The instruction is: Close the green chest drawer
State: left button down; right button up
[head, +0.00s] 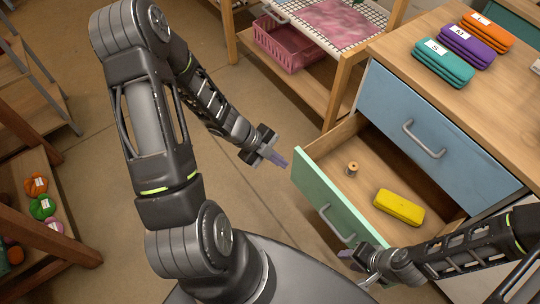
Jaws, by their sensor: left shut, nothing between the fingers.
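The green drawer (313,186) is pulled far out of the wooden chest (404,42), below the blue drawer. A wooden spool (352,169) and a yellow folded cloth (399,207) lie inside it. Its metal handle (337,225) is on the green front panel. My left gripper (280,161) is shut and empty, in front of the panel's far corner with a small gap in the picture. My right gripper (357,268) is at the panel's near end, close to the handle. Its fingers are small and partly overlapped; I cannot tell whether they touch the drawer or are open.
The blue drawer (425,126) above is shut. Folded teal (443,63), purple (466,46) and orange (487,31) cloths lie on the chest top. A rack with a pink basket (287,43) stands behind. A wooden shelf (45,240) is at left. Floor between is clear.

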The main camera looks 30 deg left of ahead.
aim_at(302, 163)
pick_arm(q)
jog(key=shift+w+d+f, duration=0.15)
jog(key=shift+w+d, duration=0.2)
jog(key=shift+w, duration=0.35)
jog(key=shift+w+d+f, duration=0.1)
jog(key=shift+w+d, duration=0.25)
jog(key=shift+w, duration=0.3)
jog(key=shift+w+d+f, duration=0.15)
jog(key=shift+w+d, duration=0.2)
jog(key=shift+w, duration=0.35)
jog(key=shift+p, duration=0.3)
